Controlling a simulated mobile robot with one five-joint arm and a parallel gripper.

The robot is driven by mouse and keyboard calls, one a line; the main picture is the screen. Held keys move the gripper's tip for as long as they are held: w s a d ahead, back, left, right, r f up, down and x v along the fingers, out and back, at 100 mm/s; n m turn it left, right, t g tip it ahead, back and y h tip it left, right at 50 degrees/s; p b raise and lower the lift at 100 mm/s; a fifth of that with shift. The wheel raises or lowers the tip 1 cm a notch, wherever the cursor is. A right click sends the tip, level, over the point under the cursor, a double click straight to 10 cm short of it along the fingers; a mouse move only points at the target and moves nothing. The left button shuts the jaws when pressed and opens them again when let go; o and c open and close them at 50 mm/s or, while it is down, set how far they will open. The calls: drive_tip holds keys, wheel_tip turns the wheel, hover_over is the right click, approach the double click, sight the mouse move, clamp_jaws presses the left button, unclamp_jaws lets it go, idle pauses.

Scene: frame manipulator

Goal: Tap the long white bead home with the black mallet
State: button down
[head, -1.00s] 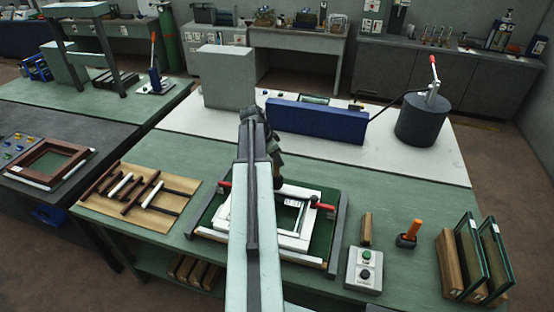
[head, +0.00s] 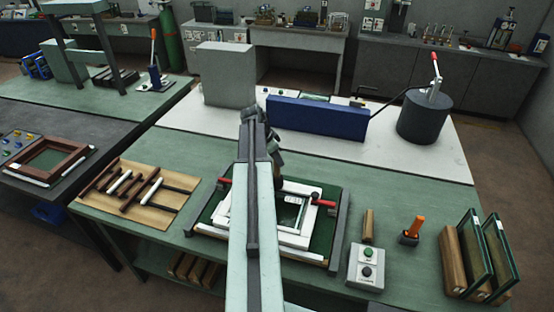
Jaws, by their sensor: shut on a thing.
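My gripper (head: 275,158) is over the back of the green fixture (head: 326,247), mostly hidden behind my own arm. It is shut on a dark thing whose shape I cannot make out. A white frame (head: 292,239) lies flat in the fixture, with a glassy pane in its opening. I cannot tell the long white bead apart from the white frame sides, and my arm covers the frame's left part. I cannot single out the black mallet.
Red-handled clamps (head: 325,203) stand at the fixture. A button box (head: 367,267), a wooden block (head: 368,225) and an orange-handled tool (head: 413,230) are to its right, then upright glass panes (head: 497,262). A blue block (head: 317,119) and a dark cylinder (head: 424,119) stand behind.

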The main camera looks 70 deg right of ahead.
drive_tip(key=shift+r, duration=0.1)
wheel_tip(320, 180, up, 5)
drive_tip(key=p, duration=0.5)
